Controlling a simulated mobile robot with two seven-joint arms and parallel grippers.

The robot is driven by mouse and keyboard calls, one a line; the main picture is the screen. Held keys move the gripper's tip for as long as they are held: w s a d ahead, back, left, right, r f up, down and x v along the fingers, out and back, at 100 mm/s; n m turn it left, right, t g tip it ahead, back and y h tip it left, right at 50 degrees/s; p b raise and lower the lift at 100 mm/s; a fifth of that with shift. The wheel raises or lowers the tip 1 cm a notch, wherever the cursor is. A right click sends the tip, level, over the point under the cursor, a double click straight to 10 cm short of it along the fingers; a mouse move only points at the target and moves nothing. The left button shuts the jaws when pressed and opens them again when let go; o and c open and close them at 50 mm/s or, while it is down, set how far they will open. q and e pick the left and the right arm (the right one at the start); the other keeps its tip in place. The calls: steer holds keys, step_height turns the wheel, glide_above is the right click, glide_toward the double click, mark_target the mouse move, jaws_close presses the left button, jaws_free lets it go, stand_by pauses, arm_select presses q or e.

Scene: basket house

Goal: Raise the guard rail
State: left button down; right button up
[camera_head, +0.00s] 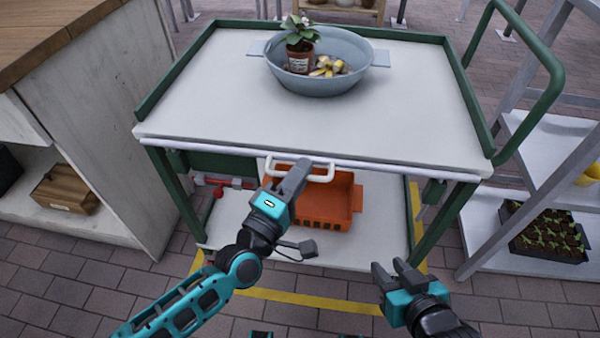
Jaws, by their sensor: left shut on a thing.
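The guard rail (390,165) shows as a long pale bar along the front edge of the cart's white top (400,110). It lies low, level with or just below the top's edge. A white loop handle (322,179) hangs at its middle. My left gripper (298,172) is at this handle, shut on it, with its fingers covering part of the loop. My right gripper (388,268) is open and empty, low in front of the cart's right side, apart from the cart.
A blue-grey basin (320,85) with a potted plant (299,45) and yellowish items stands on the cart top. An orange crate (335,210) sits on the lower shelf. A cabinet (110,110) stands left; a shelf rack with a seedling tray (545,235) stands right.

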arm_select(q)
steer(key=shift+r, duration=0.1)
step_height(320, 180, up, 8)
steer(key=p, duration=0.7)
steer(key=shift+r, duration=0.1)
steer(key=shift+w, duration=0.1)
steer(key=c, duration=1.2)
jaws_free()
steer(key=shift+o, duration=0.2)
steer(key=v, duration=1.3)
